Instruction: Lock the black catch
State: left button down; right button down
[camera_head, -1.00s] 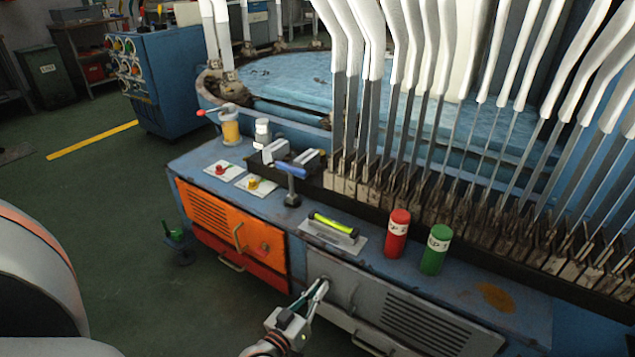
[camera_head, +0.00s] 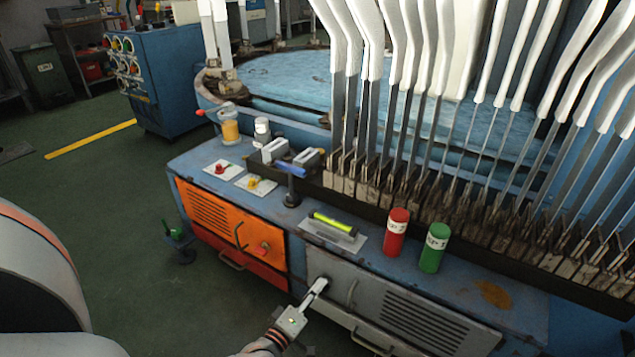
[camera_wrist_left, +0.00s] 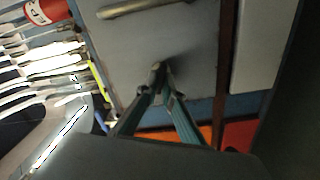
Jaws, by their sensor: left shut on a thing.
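The grey door (camera_head: 400,315) is on the front of the blue bench and lies flush with it. My left gripper (camera_head: 320,284) reaches the upper left corner of this door, left of its handle (camera_head: 352,292). Its fingers are shut on the small dark catch there. In the left wrist view the fingertips (camera_wrist_left: 160,76) meet on the catch against the grey door (camera_wrist_left: 180,40). The fingers hide most of the catch, so I cannot tell which way it points. My right gripper is out of view.
An orange door (camera_head: 215,218) with a red catch (camera_head: 263,247) is to the left. Many white sock forms stand behind.

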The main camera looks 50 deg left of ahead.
pick_arm(q)
jog(key=shift+f+n+b, duration=0.1)
jog(key=shift+n+b, duration=0.2)
jog(key=shift+n, duration=1.9)
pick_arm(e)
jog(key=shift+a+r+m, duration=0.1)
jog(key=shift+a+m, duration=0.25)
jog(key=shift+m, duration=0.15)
pick_arm(q)
jog(key=c, duration=2.2)
grip_release()
jog(key=v, duration=1.2)
